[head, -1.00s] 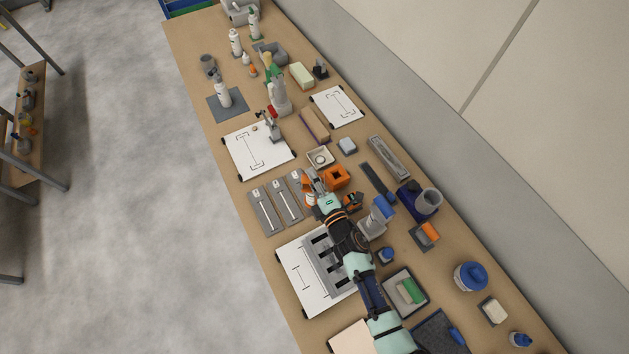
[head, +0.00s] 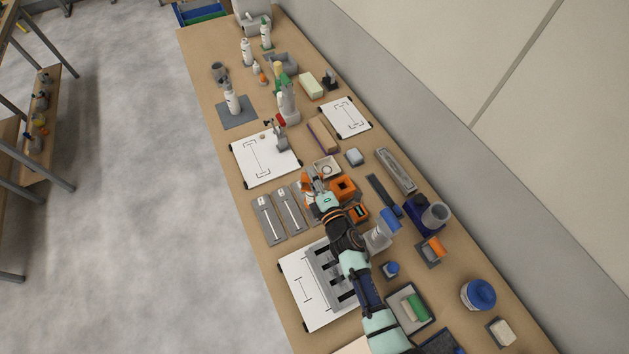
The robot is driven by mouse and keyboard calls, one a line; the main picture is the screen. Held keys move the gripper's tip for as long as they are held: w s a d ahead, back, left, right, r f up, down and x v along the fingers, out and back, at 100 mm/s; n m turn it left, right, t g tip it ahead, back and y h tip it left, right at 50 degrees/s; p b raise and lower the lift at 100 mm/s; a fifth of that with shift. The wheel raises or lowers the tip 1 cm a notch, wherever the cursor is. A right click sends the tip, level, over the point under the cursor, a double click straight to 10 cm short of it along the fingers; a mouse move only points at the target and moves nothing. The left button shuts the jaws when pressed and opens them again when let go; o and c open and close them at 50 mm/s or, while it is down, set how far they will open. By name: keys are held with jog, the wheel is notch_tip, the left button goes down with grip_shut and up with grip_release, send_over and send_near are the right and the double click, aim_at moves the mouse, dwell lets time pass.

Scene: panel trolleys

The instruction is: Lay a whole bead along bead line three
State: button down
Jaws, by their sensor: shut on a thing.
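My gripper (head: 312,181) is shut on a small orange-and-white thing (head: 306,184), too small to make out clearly. It is over the far end of a row of grey strips, between them and an orange open block (head: 343,187). The first strip (head: 268,220) and the second strip (head: 291,208) each carry a white line. A third strip (head: 309,203) lies beside them, mostly hidden under my gripper and wrist. I cannot tell whether the held thing touches it, nor whether a bead lies on it.
A white panel (head: 246,165) lies beyond the strips, and another white panel (head: 295,290) with a grey slotted piece lies on the near side. A small pale dish (head: 326,167) stands just beyond my gripper.

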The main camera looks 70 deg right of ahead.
jog(key=shift+x, duration=0.85)
jog(key=shift+f, duration=0.1)
jog(key=shift+w+f+b, duration=0.1)
jog(key=shift+w+b, duration=0.05)
jog(key=shift+b, duration=0.2)
jog(key=shift+b+x, duration=0.95)
jog(key=shift+x, duration=0.4)
jog(key=shift+w+d, duration=0.2)
jog(key=shift+r, duration=0.25)
